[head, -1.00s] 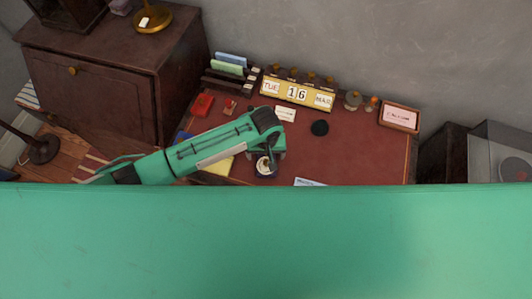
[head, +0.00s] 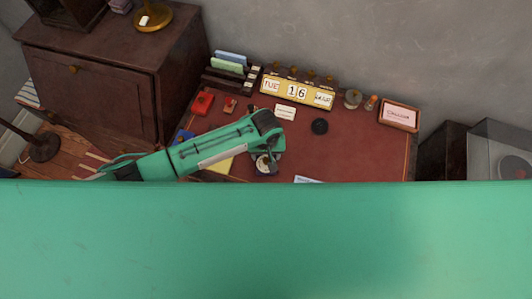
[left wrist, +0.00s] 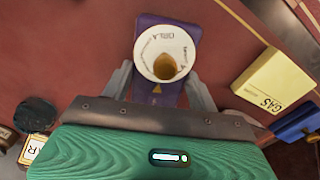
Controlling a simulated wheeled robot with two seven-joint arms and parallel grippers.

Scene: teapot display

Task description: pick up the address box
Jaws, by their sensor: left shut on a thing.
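A purple box (left wrist: 153,28) with a round white lettered dial and a gold centre knob, which I take for the address box, lies between my left gripper's fingers (left wrist: 160,88) in the left wrist view. The fingers are shut on its sides. In the head view my left gripper (head: 266,156) points down over the red desk top (head: 345,150), and the box's white dial (head: 264,167) shows beneath it. The wrist hides much of the box there. I cannot tell whether it touches the desk. My right gripper is not in view.
A yellow box marked GAS (left wrist: 276,82) and a blue item (left wrist: 298,122) lie close right in the wrist view. A calendar (head: 297,92), red box (head: 202,103), round black item (head: 320,126) and framed card (head: 399,116) stand farther back. A green surface fills the head view's bottom.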

